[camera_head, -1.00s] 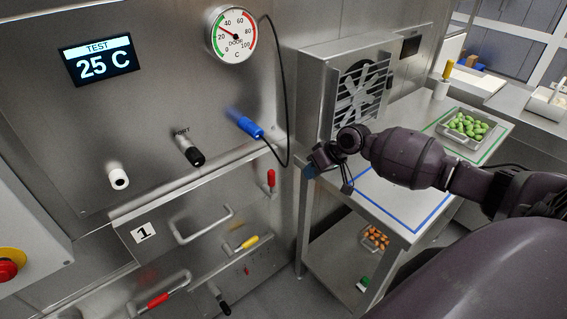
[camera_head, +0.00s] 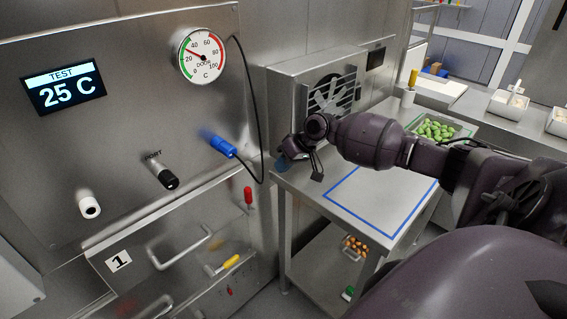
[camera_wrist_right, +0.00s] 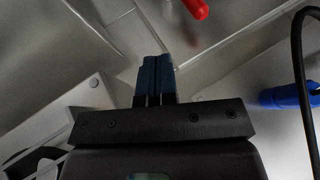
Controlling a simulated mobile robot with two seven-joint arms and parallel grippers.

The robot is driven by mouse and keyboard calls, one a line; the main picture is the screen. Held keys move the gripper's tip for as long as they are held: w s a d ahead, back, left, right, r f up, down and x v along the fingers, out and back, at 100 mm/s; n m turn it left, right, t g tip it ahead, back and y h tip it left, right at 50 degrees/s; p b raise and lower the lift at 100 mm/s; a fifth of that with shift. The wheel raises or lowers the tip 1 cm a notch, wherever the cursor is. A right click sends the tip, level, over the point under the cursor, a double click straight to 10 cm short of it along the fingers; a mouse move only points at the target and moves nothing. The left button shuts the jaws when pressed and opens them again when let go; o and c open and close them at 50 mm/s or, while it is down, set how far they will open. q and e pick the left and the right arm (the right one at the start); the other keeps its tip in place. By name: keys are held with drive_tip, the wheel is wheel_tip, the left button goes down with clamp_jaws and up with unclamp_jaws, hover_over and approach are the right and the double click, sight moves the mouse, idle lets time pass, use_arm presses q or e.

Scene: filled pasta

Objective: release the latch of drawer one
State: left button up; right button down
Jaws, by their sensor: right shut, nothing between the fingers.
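Drawer one is the steel front with the label "1" (camera_head: 120,261) and a bar handle (camera_head: 180,247), at the lower left of the head view. A red-gripped lever (camera_head: 248,195), possibly its latch, stands at the drawer's upper right. A red grip (camera_wrist_right: 197,8) also shows at the top edge of the wrist view. My right gripper (camera_head: 284,163) is up and to the right of the red lever, apart from it. Its blue fingers (camera_wrist_right: 155,76) are closed together with nothing between them. My left gripper is not in view.
A yellow-gripped lever (camera_head: 231,261) sits lower on the front. A steel table (camera_head: 385,200) with a fan box (camera_head: 290,100) and a tray of green pieces (camera_head: 437,130) stands right.

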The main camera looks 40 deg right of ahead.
sight(246, 199)
drive_tip(key=w+a+f, duration=0.3)
drive_tip(key=a+f, duration=0.2)
drive_tip(key=a, duration=0.1)
drive_tip(key=shift+a, duration=0.35)
drive_tip(key=shift+w, duration=0.1)
